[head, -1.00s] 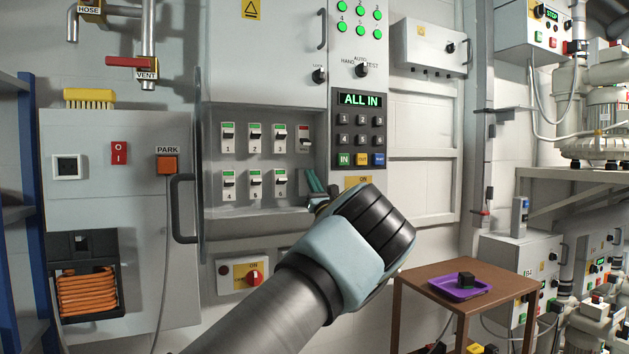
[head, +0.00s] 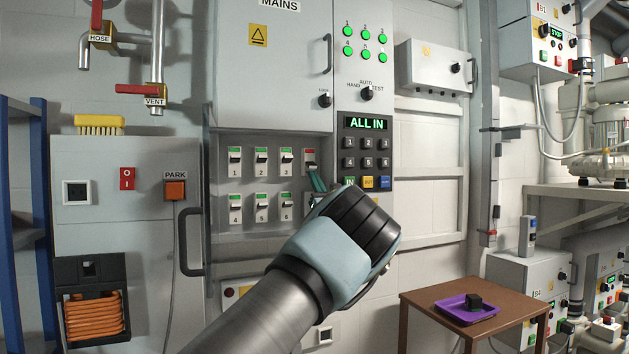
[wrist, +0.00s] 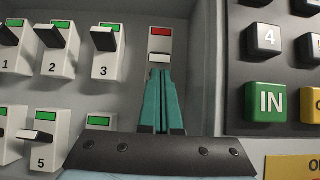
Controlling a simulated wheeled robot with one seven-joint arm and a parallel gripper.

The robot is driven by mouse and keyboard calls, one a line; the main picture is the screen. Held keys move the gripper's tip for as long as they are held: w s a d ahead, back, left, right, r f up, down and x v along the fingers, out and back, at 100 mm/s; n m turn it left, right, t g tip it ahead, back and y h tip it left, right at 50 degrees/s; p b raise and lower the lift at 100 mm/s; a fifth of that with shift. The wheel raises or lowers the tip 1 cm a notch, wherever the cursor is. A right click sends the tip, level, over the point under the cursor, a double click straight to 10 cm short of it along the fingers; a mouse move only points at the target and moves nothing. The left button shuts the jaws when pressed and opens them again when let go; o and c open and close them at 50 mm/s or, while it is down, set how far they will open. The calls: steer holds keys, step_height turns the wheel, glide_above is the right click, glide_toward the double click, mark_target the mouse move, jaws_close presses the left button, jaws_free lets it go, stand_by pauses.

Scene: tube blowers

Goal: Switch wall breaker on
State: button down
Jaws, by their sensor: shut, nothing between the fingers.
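The lone breaker with a red window (head: 310,158) is at the right end of the upper row in the recessed panel. In the wrist view this breaker (wrist: 160,42) shows red at the top and its white lever at the bottom. My gripper (head: 316,180) has its teal fingers closed together and empty, pointing up. In the wrist view the fingertips (wrist: 160,72) are right under the lever; I cannot tell whether they touch it. The breaker's lower body is hidden behind the fingers.
Several numbered breakers (head: 261,162) with green windows are to the left. A keypad (head: 365,152) with a green IN button (wrist: 270,101) is close on the right, under a display (head: 366,123) reading ALL IN. The recess wall stands between.

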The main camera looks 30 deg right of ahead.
steer(key=shift+s+r+g+p, duration=0.45)
steer(key=shift+g+p, duration=0.15)
steer(key=shift+g, duration=0.3)
